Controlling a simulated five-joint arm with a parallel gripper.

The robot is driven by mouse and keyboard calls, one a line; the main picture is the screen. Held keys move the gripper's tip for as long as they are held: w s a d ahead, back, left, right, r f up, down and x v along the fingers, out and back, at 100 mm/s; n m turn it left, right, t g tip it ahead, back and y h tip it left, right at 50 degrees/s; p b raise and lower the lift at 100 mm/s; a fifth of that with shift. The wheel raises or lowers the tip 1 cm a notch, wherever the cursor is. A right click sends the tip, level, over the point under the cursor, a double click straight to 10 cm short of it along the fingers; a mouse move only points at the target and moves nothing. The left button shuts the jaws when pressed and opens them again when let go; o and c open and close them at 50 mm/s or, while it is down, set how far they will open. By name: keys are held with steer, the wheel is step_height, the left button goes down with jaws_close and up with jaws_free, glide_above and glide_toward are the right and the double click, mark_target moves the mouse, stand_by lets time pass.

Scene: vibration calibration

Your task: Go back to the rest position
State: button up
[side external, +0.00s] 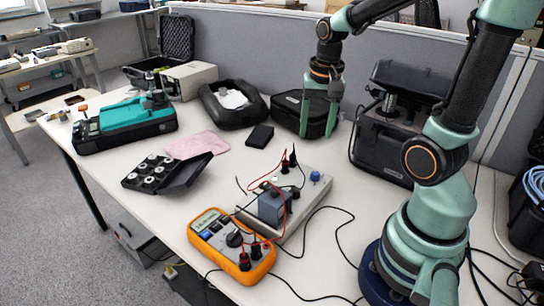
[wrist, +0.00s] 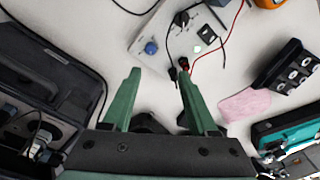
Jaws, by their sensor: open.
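My gripper (side external: 322,105) hangs from my arm above the back part of the table, in front of the black cases. In the wrist view my gripper (wrist: 155,95) shows two green fingers spread apart with nothing between them. Below and beyond the fingertips lies a pale plate (wrist: 165,35) with a blue knob, plugs and cables. In the side view this plate (side external: 318,200) carries a dark block (side external: 274,207) and stands well in front of the gripper. The gripper touches nothing that I can see.
An orange multimeter (side external: 231,244) lies at the front edge. A black box with round pieces (side external: 153,174), a pink cloth (side external: 197,145) and a teal device (side external: 125,124) lie left. An open black case (side external: 388,140) stands right of the gripper. Loose cables cross the front right.

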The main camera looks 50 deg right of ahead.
steer(key=a+r+n+t, duration=0.4)
steer(key=a+r+n, duration=0.2)
steer(key=a+n, duration=0.4)
steer(key=shift+a+r+n+t, duration=0.3)
steer(key=shift+a+r+n, duration=0.1)
steer(key=shift+a, duration=0.2)
steer(key=shift+s, duration=0.1)
steer(key=o, duration=0.7)
steer(key=shift+a, duration=0.1)
steer(key=shift+c, duration=0.2)
steer(key=w+a+f+g, duration=0.4)
steer(key=w+a+g, duration=0.2)
steer(key=w+a, duration=0.7)
step_height(320, 180, down, 9)
steer(key=a, duration=0.1)
steer(key=shift+s+f, duration=0.15)
steer(key=shift+s, duration=0.3)
